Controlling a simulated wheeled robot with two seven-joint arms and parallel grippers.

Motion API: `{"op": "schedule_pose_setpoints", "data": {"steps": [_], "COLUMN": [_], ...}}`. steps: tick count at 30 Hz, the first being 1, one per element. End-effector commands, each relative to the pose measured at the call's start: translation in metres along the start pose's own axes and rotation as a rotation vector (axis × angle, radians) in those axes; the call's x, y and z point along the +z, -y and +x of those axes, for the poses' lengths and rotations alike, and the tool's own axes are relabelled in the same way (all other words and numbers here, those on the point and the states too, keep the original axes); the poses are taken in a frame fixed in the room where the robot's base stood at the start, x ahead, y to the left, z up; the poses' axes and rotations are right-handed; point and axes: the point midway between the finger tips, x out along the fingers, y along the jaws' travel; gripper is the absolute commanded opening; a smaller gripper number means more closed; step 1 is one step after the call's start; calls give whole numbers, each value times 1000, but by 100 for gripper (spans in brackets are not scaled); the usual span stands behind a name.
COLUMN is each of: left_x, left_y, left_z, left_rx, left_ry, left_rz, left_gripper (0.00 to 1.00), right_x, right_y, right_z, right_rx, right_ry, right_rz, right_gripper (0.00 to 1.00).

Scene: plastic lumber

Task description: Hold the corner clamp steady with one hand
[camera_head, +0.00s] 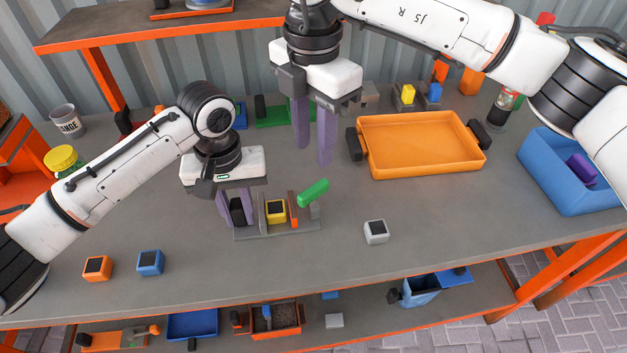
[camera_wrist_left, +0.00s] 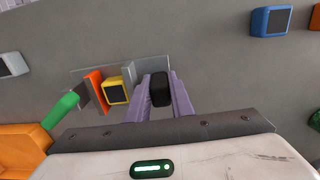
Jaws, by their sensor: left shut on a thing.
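The corner clamp (camera_head: 306,226) stands on the grey bench, with a flat grey base, upright grey plates, an orange plate and a green handle (camera_head: 314,192) tilted up to the right. A yellow block (camera_head: 276,211) with a dark top sits between its plates, also seen in the left wrist view (camera_wrist_left: 116,91). My left gripper (camera_head: 237,208) is shut on a black grip (camera_wrist_left: 160,90) at the clamp's left end, a purple finger on each side. My right gripper (camera_head: 313,135) hangs above the bench behind the clamp, fingers apart and nothing between them.
A white block (camera_head: 376,232) lies right of the clamp. An orange block (camera_head: 97,268) and a blue block (camera_head: 150,262) lie front left. An orange tray (camera_head: 425,144) and a blue bin (camera_head: 568,180) stand to the right. The bench's front middle is clear.

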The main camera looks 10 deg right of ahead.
Motion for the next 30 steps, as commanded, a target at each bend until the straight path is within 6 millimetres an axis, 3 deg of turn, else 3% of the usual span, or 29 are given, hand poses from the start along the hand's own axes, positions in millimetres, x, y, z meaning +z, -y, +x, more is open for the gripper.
{"op": "schedule_pose_setpoints", "data": {"steps": [9, 15, 28, 30], "left_x": [0, 0, 0, 0], "left_y": [-1, -1, -1, -1], "left_z": [-1, -1, -1, -1], "left_rx": [2, 2, 2, 2], "left_ry": [-1, -1, -1, -1], "left_rz": [1, 1, 1, 2], "left_gripper": [0, 0, 0, 0], "right_x": [0, 0, 0, 0], "right_y": [1, 1, 0, 0], "right_z": [65, 93, 103, 103], "right_rx": [-5, -3, -1, -1], "right_ry": [-3, -4, -4, -4], "right_rz": [0, 0, -1, -1], "right_gripper": [33, 33, 33, 23]}}
